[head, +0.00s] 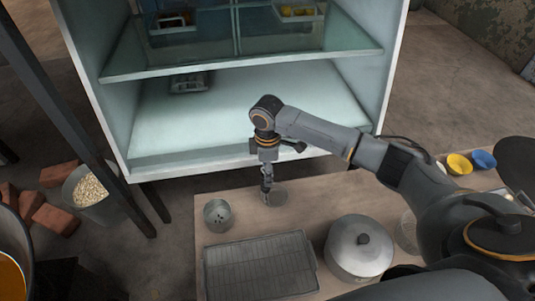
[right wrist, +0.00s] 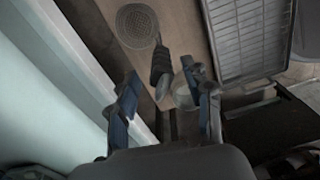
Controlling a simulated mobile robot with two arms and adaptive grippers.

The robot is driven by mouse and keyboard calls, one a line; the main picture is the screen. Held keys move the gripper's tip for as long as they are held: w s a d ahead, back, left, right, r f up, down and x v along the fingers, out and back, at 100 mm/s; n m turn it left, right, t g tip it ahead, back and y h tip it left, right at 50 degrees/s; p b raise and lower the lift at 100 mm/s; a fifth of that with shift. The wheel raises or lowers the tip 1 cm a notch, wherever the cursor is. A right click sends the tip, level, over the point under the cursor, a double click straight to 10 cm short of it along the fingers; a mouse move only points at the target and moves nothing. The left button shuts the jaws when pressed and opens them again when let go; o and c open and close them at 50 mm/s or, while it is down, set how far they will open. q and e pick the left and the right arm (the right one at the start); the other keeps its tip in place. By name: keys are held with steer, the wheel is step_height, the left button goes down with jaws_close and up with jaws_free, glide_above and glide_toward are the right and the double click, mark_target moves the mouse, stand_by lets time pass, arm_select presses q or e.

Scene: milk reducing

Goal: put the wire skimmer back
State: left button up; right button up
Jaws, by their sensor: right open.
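The wire skimmer (right wrist: 138,27) has a round mesh head and a dark handle. In the right wrist view the head is at the top, with the handle pointing down between my fingertips. In the head view its round head (head: 277,197) shows at the counter's far edge, partly behind my gripper. My right gripper (head: 266,187) points down there; in the right wrist view its fingers (right wrist: 161,75) are apart on either side of the handle. I cannot tell how far above the handle they are. A perforated metal cup (head: 218,214) stands to the left. My left gripper is not in view.
On the counter (head: 320,190) are a wire-rack tray (head: 260,267) and a lidded pot (head: 360,248). Yellow (head: 459,165) and blue (head: 484,159) bowls sit far right. A glass cabinet (head: 240,110) stands close behind the counter. A bucket (head: 92,192) is at left.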

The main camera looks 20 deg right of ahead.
step_height(320, 180, up, 8)
steer(key=shift+r+p, duration=0.2)
steer(key=shift+p, duration=0.85)
steer(key=shift+r, duration=0.15)
steer(key=shift+s+a+f, duration=0.1)
steer(key=shift+a+f, duration=0.1)
steer(key=shift+a, duration=0.05)
steer(key=s+a+f+m+t+y, duration=0.2)
steer(key=s+a+f+m+y, duration=0.1)
steer(key=s+a+f, duration=0.7)
steer(key=s+d+f+m+h, duration=0.1)
steer(key=s+d+f+m, duration=0.1)
steer(key=s+f+m, duration=0.1)
steer(key=s+d+f+m, duration=0.2)
steer(key=s+f, duration=0.1)
steer(key=s, duration=0.3)
steer(key=s+d+f+m+t+h, duration=0.1)
steer(key=s+d+f+m, duration=0.2)
steer(key=s+f, duration=0.1)
steer(key=shift+s+d+m+h, duration=0.1)
steer(key=shift+s+m+h, duration=0.2)
steer(key=shift+s, duration=0.4)
steer(key=shift+s+d, duration=0.3)
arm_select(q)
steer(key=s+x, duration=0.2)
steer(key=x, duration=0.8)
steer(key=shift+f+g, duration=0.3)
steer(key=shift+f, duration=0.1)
